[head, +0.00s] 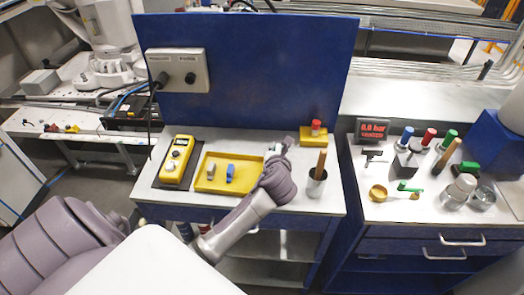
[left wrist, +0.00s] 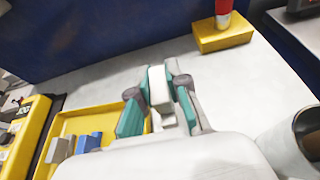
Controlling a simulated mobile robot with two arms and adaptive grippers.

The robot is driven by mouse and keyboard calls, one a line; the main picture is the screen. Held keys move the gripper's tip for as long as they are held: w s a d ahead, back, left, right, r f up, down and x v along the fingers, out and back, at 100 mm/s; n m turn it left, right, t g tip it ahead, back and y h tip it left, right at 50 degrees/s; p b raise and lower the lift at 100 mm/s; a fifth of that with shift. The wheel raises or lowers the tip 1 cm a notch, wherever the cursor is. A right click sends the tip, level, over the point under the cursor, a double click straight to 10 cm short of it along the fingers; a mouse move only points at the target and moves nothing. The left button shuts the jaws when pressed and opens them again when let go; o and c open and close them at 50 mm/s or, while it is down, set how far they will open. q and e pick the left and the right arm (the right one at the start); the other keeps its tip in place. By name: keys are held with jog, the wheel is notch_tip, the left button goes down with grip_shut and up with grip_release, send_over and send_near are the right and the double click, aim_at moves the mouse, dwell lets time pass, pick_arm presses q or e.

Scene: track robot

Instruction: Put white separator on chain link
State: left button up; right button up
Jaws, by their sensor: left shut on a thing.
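The yellow tray also shows in the left wrist view (left wrist: 85,119). It holds a small grey block (head: 211,170) and a blue block (head: 230,172), side by side on its left part. I cannot tell which piece is the chain link. My right gripper is not in view.
A yellow tester (head: 177,162) stands left of the tray. A metal cup with a wooden handle (head: 316,183) is close to my wrist on the right. A yellow block with a red-topped cylinder (head: 314,138) stands behind. A blue panel (head: 250,80) rises along the back.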

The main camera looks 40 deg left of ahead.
pick_arm(q)
notch_tip(320, 180, down, 3)
jog(key=shift+s+a, duration=0.1)
jog(key=shift+s, duration=0.05)
jog(key=shift+f, duration=0.3)
jog(key=f, duration=0.3)
jog(key=shift+d, duration=0.2)
jog(key=shift+f, duration=0.35)
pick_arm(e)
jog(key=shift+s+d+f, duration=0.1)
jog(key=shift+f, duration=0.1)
pick_arm(q)
jog(key=shift+f, duration=0.15)
